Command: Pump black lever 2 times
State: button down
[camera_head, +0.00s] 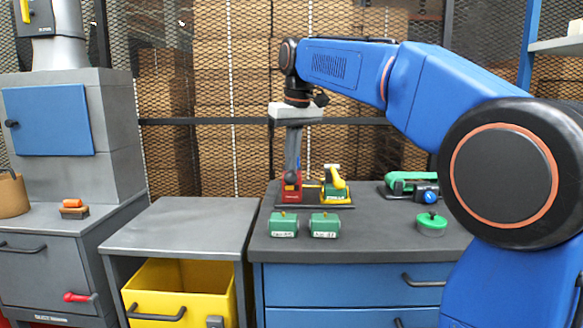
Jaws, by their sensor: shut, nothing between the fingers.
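My gripper (291,178) points down over the back of the blue-drawered bench, below its pale grey body. Its dark fingers are together and look empty. The fingertips are right at a small red device (291,192) and overlap its top in this view; I cannot tell whether they touch it. Next to it on the same dark base plate stands a green and yellow device (335,184) with a yellow arm tilted up. I cannot pick out the black lever for sure; it may be hidden behind or blend with my dark fingers.
Two green blocks (284,224) with labels sit at the bench front. A green round pot (432,222) and a green machine with a blue knob (410,185) are at right. A yellow bin (180,278) is under the bare grey table (180,225). Mesh fence stands behind.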

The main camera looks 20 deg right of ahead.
jog(key=shift+w+v, duration=0.2)
jog(key=shift+v, duration=0.65)
jog(key=shift+w+v, duration=0.15)
jog(key=shift+v, duration=0.75)
jog(key=shift+w+v, duration=0.2)
jog(key=shift+v, duration=0.65)
jog(key=shift+a, duration=0.15)
jog(key=s+d+f+m+t, duration=0.1)
jog(key=s+d+f, duration=0.2)
jog(key=s+f, duration=1.3)
jog(key=s+d+f+m+t, duration=0.1)
jog(key=s+d+f, duration=0.3)
jog(key=s+f, duration=1.3)
notch_tip(320, 180, down, 2)
jog(key=shift+f, duration=0.25)
jog(key=shift+s, duration=0.1)
